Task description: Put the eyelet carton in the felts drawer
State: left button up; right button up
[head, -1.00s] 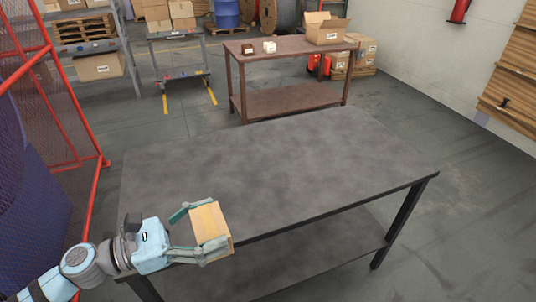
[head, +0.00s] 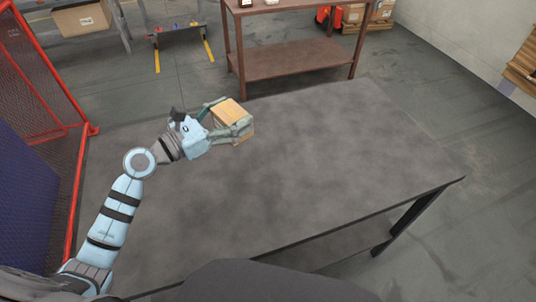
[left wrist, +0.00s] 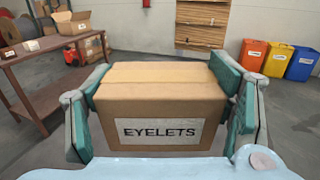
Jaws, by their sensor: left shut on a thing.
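The eyelet carton (head: 229,112) is a small tan cardboard box. In the left wrist view the carton (left wrist: 160,108) shows a white label reading EYELETS on its near face. My left gripper (head: 232,117) is shut on it, with one finger on each side. The gripper holds the carton over the far left part of the grey table; whether it touches the tabletop I cannot tell. My right gripper is in neither view. I see no felts drawer in these frames.
The grey table (head: 320,165) is otherwise bare. A brown bench (head: 290,62) stands beyond it. A red mesh fence (head: 72,130) runs along the left.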

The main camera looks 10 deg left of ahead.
aim_at(238, 115)
pick_arm(q)
jog(key=w+f, duration=0.1)
jog(key=w+f+b, duration=0.1)
jog(key=shift+w+d+f+y, duration=0.3)
jog(key=shift+w+d, duration=0.05)
jog(key=shift+w, duration=0.05)
jog(key=f+b, duration=0.3)
jog(key=f, duration=0.3)
jog(key=f+b, duration=0.3)
jog(key=f, duration=0.3)
jog(key=f+b, duration=0.3)
jog(key=f, duration=0.3)
jog(key=shift+w+a+b, duration=0.1)
jog(key=shift+w+b, duration=0.2)
jog(key=shift+w, duration=0.1)
jog(key=shift+f, duration=0.15)
jog(key=o, duration=1.4)
